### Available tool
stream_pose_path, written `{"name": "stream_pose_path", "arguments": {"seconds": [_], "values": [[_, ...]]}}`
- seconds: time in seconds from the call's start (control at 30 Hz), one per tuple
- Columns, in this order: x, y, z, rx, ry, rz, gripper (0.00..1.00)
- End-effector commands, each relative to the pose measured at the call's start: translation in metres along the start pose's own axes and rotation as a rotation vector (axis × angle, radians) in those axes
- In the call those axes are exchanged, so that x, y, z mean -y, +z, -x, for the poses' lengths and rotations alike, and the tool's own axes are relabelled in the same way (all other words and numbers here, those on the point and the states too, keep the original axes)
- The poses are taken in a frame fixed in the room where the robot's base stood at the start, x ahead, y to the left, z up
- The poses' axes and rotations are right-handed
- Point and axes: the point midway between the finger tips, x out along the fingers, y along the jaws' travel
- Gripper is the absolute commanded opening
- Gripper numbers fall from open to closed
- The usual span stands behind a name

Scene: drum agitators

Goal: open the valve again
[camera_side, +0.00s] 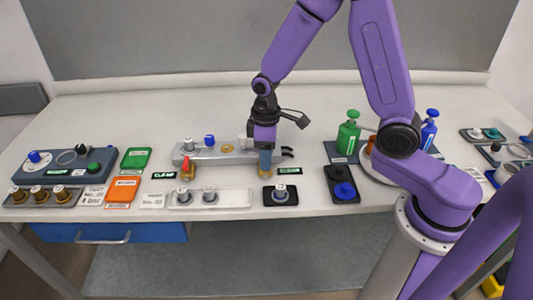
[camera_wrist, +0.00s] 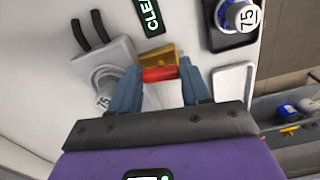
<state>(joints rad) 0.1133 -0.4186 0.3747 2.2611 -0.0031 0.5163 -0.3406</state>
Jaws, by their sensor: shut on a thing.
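In the wrist view, my gripper (camera_wrist: 162,76) has its two blue-grey fingers closed at either end of a red valve handle (camera_wrist: 159,73). The brass valve body (camera_wrist: 160,55) shows just beyond the handle. In the side view, my gripper (camera_side: 265,162) points down at the right end of the grey manifold block (camera_side: 222,155); the handle is hidden by the fingers there, with a bit of brass below them. Another brass valve with a red handle (camera_side: 187,165) sits at the manifold's left end.
Green (camera_side: 348,135) and blue (camera_side: 429,130) bottles stand to the right. The table behind the manifold is clear.

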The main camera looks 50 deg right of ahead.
Motion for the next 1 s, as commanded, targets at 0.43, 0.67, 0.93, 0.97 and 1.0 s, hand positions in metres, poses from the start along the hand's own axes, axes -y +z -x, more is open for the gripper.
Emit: {"name": "stream_pose_path", "arguments": {"seconds": [0.43, 0.67, 0.93, 0.97, 1.0], "values": [[0.0009, -0.0075, 0.002, -0.022, 0.007, 0.15, 0.16], [0.0016, -0.0079, 0.0021, -0.023, 0.007, 0.159, 0.16], [0.0021, -0.008, 0.0021, -0.023, 0.006, 0.159, 0.66], [0.0018, -0.0078, 0.002, -0.022, 0.006, 0.159, 0.72], [0.0013, -0.0075, 0.002, -0.022, 0.007, 0.158, 0.72]]}}
